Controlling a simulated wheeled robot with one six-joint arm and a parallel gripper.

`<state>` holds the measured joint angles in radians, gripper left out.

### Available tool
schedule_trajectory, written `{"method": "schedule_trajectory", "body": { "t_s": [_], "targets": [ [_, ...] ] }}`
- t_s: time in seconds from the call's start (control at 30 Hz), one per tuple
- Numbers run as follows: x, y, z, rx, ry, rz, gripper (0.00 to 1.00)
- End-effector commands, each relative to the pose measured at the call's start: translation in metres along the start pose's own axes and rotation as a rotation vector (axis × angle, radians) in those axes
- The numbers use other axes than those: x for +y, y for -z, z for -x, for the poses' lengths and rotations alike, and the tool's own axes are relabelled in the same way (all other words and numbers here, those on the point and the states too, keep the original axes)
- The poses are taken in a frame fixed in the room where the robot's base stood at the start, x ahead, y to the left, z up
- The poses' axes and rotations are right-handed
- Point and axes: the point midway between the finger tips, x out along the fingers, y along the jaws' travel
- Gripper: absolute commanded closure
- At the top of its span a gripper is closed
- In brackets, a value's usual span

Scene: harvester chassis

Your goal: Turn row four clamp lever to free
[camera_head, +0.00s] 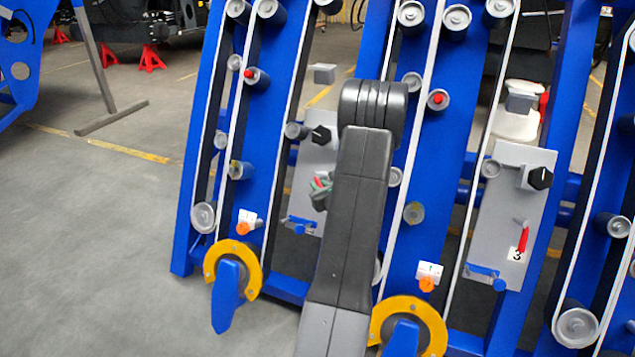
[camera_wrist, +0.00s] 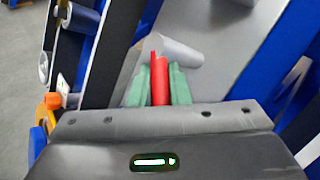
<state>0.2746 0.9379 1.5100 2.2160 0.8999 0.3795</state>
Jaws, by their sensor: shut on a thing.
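A red clamp lever (camera_wrist: 160,75) stands between the green fingers of my gripper (camera_wrist: 160,90) in the wrist view. A grey cylinder (camera_wrist: 185,53) lies just behind its tip. In the head view my gripper (camera_head: 320,192) is at the left grey panel (camera_head: 316,155), shut on the red lever (camera_head: 320,182); my arm covers part of this panel. No row number is visible on this panel, and I cannot read any free mark. The right grey panel (camera_head: 513,196) has a "3" label (camera_head: 517,254) and its own red lever (camera_head: 523,238), pointing roughly upright.
Blue row frames (camera_head: 218,170) with white belts and rollers surround the panels. A black knob (camera_head: 321,135) and a blue handle (camera_head: 299,222) sit close to my gripper. Yellow rings (camera_head: 250,262) stick out low in front.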

Motion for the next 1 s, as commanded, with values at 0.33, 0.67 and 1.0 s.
{"method": "schedule_trajectory", "body": {
  "t_s": [0.33,0.67,1.0],
  "targets": [
    [-0.010,-0.012,0.004,0.168,-0.146,0.206,1.00],
    [-0.014,-0.013,0.005,0.278,-0.242,0.339,1.00],
    [-0.016,-0.012,0.005,0.317,-0.275,0.387,1.00]
  ]
}}
